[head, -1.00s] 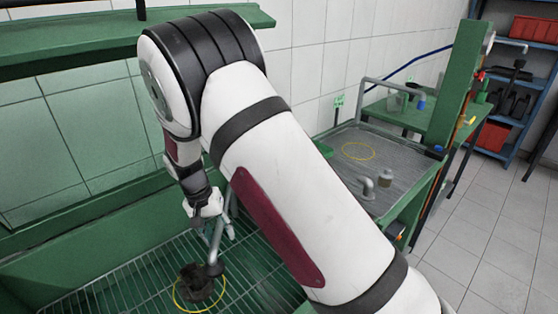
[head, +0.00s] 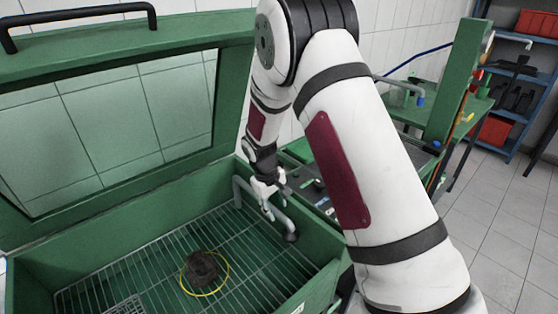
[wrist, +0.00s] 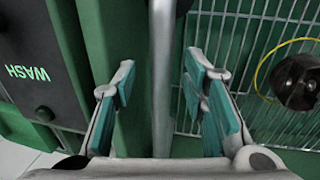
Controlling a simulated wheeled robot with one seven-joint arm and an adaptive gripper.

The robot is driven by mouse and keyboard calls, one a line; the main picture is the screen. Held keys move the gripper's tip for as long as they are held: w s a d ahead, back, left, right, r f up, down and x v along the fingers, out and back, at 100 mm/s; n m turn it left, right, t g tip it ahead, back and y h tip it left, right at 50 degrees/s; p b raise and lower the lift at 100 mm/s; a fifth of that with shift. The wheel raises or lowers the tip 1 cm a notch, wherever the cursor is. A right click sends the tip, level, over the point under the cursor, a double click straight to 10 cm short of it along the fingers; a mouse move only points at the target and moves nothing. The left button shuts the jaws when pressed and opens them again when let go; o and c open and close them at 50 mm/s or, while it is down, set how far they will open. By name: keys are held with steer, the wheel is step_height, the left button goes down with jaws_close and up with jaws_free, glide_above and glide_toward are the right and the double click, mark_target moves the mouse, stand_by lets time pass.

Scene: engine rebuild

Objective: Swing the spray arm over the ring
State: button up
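The grey spray arm (head: 277,215) is a bent pipe at the right side of the green wash basin, its dark end lying to the right of the ring. The yellow ring (head: 228,281) lies on the basin's wire grate, around a dark round part (head: 201,268). My gripper (head: 268,190) is at the spray arm, above the basin's right side. In the wrist view my gripper (wrist: 160,85) is open, with the pipe (wrist: 163,70) running between its fingers, nearer the right one. The ring (wrist: 262,70) and dark part (wrist: 297,80) show at that view's right edge.
The raised lid (head: 125,110) with its window stands behind the basin. The basin's green wall (head: 318,240) lies close to the spray arm. A panel marked WASH (wrist: 30,73) is at the left in the wrist view. Green bench and blue shelves stand at the right.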

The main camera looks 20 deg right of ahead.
steer(key=s+r, duration=0.3)
steer(key=r, duration=0.7)
steer(key=s+a+r+m+t, duration=0.1)
steer(key=s+r, duration=0.3)
steer(key=r, duration=0.7)
steer(key=shift+b, duration=0.4)
